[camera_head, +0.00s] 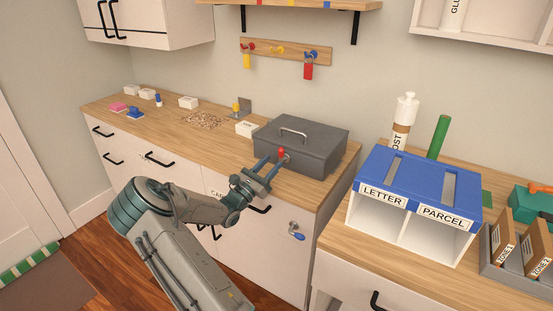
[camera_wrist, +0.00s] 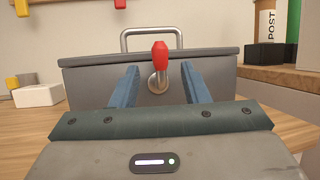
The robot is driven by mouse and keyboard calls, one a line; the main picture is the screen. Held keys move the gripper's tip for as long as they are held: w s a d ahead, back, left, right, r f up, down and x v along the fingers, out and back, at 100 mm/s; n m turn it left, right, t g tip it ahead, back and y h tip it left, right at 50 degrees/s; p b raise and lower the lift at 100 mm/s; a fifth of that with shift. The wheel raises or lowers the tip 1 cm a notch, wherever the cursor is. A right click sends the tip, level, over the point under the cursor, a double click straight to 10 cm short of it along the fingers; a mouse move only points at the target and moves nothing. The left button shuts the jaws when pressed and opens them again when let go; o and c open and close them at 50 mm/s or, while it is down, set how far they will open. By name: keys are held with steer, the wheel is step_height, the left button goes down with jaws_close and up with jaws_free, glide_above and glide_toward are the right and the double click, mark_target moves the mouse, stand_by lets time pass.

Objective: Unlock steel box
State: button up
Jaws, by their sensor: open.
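The grey steel box (camera_head: 320,144) sits closed on the wooden counter, with a metal handle on its lid. It fills the middle of the wrist view (camera_wrist: 90,85). A key with a red head (camera_head: 281,152) stands out from the lock on the box's front; it also shows in the wrist view (camera_wrist: 160,56). My gripper (camera_head: 273,169) is open at the box's front. In the wrist view its two blue fingers (camera_wrist: 160,85) stand left and right of the key, with gaps on both sides. I cannot tell whether the key is turned.
A key rack (camera_head: 285,51) with yellow, red and blue items hangs on the wall. A white block (camera_head: 246,129) stands left of the box. A letter and parcel sorter (camera_head: 420,185) stands to the right. A blue-headed key (camera_head: 297,236) is at the cabinet front below.

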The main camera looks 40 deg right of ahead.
steer(key=v, duration=0.9)
steer(key=shift+a, duration=0.25)
steer(key=shift+s, duration=0.15)
steer(key=s+a+r+m+g+y+p, duration=0.2)
steer(key=s+m+g+y, duration=0.2)
steer(key=s+m+y, duration=0.15)
steer(key=s+a+r+m+g+y+p, duration=0.1)
steer(key=s+a+r+m+g+y, duration=0.2)
steer(key=s+m+y, duration=0.3)
steer(key=s+a+r+m+t+y+p, duration=0.2)
steer(key=s+a+r+m+t+y, duration=0.2)
steer(key=a, duration=0.7)
steer(key=s+a+r+m+t+y+p, duration=0.3)
steer(key=s+a+r+y, duration=0.4)
steer(key=a+r, duration=0.3)
steer(key=s+a+m, duration=0.1)
steer(key=a, duration=0.1)
steer(key=shift+s+a+t, duration=0.3)
steer(key=shift+a+t, duration=0.05)
steer(key=shift+t, duration=0.05)
steer(key=shift+d, duration=0.15)
